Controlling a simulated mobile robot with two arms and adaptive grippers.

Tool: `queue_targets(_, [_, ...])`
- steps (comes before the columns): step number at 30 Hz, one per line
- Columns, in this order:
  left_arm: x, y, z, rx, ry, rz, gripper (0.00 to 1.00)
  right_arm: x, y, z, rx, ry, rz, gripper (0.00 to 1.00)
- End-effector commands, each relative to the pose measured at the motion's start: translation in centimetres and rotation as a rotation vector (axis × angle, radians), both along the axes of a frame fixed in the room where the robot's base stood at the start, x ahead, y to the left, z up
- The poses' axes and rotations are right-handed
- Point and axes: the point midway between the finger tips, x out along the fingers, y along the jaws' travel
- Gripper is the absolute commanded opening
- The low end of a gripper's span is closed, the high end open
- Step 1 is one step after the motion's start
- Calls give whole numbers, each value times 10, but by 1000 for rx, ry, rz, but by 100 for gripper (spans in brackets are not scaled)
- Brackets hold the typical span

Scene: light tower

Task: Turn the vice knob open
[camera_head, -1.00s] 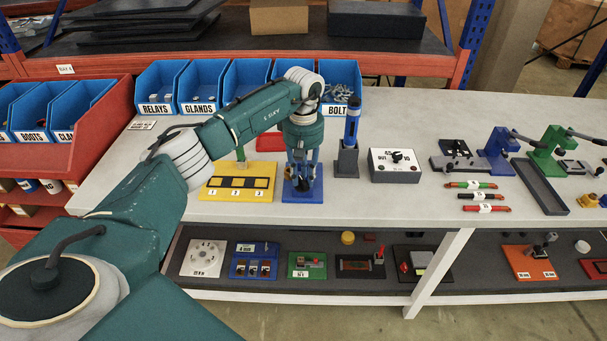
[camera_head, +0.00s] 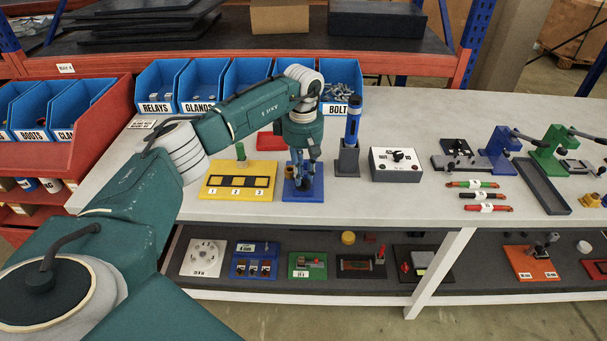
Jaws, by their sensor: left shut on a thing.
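The vice appears to be the small fixture with a blue base plate (camera_head: 304,194) at the front edge of the bench. A brass-coloured part (camera_head: 289,170) stands at its left side. My left gripper (camera_head: 304,181) points straight down over this plate, shut on a dark part that looks like the vice knob. The fingers and wrist hide most of the knob, so its turn angle cannot be read. My right gripper is not in view.
A yellow block (camera_head: 238,194) with three numbered slots stands close to the left. A dark holder with a blue tool (camera_head: 352,125) and a grey switch box (camera_head: 396,165) stand to the right. Blue bins (camera_head: 208,84) line the back.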

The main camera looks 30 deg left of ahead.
Motion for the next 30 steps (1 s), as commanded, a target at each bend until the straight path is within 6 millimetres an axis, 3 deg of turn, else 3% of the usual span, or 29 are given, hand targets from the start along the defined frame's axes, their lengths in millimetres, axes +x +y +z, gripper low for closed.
queue_targets(30, [-4, 3, 2, 0, -3, 966, 0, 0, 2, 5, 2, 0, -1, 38])
